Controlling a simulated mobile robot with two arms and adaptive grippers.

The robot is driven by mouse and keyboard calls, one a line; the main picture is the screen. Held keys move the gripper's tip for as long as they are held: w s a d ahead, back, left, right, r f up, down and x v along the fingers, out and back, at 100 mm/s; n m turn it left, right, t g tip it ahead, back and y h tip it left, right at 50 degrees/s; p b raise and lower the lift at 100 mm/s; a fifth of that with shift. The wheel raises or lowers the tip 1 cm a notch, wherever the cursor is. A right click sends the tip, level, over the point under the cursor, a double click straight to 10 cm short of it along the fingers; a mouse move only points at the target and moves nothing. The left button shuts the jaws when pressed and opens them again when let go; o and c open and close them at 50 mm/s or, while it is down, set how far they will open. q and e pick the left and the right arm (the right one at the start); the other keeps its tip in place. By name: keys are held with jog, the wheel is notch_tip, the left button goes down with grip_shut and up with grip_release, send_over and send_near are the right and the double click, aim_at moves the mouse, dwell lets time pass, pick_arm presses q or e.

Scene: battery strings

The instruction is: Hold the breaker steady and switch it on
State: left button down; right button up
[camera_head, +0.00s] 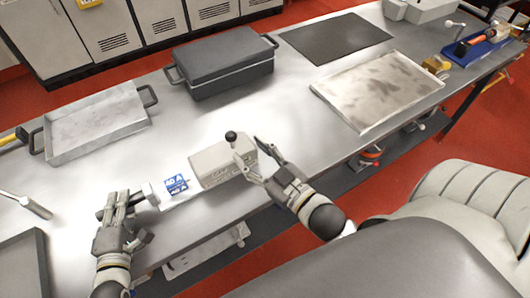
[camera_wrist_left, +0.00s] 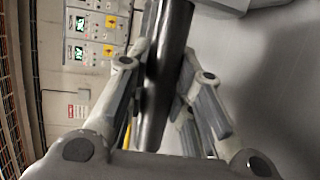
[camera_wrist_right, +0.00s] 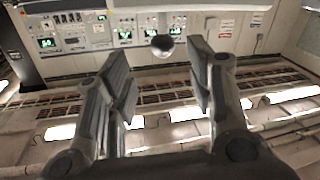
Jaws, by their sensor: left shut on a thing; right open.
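The breaker (camera_head: 222,165) is a beige box lying on the metal table. A lever with a black ball knob (camera_head: 231,136) stands up at its right part. A white section with blue labels (camera_head: 176,186) joins its left end. My left gripper (camera_head: 118,206) is shut on a dark round handle at the left end; the handle (camera_wrist_left: 165,80) runs between the fingers in the left wrist view. My right gripper (camera_head: 256,160) is open beside the lever, at the breaker's right end. The knob (camera_wrist_right: 162,45) shows between and beyond its fingers in the right wrist view, apparently not touched.
A metal tray (camera_head: 97,129) and a dark lidded box (camera_head: 222,72) stand behind the breaker. A dark mat (camera_head: 335,38) and a shallow stained tray (camera_head: 378,92) lie at the right. Another tray (camera_head: 20,265) is at the front left. Table around the breaker is mostly clear.

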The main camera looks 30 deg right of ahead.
pick_arm(q)
jog(key=shift+s+f, duration=0.15)
jog(key=shift+f, duration=0.4)
pick_arm(e)
jog(key=shift+s+d, duration=0.2)
jog(key=shift+s, duration=0.8)
jog(key=shift+s+d, duration=0.2)
jog(key=shift+s, duration=0.75)
pick_arm(q)
jog(key=c, duration=1.4)
grip_release()
jog(key=shift+o, duration=1.1)
jog(key=shift+r, duration=0.15)
pick_arm(e)
jog(key=shift+w, duration=0.15)
pick_arm(q)
jog(key=shift+a+r, duration=0.1)
jog(key=v, duration=1.1)
jog(key=shift+s+a, duration=0.15)
jog(key=shift+s, duration=0.2)
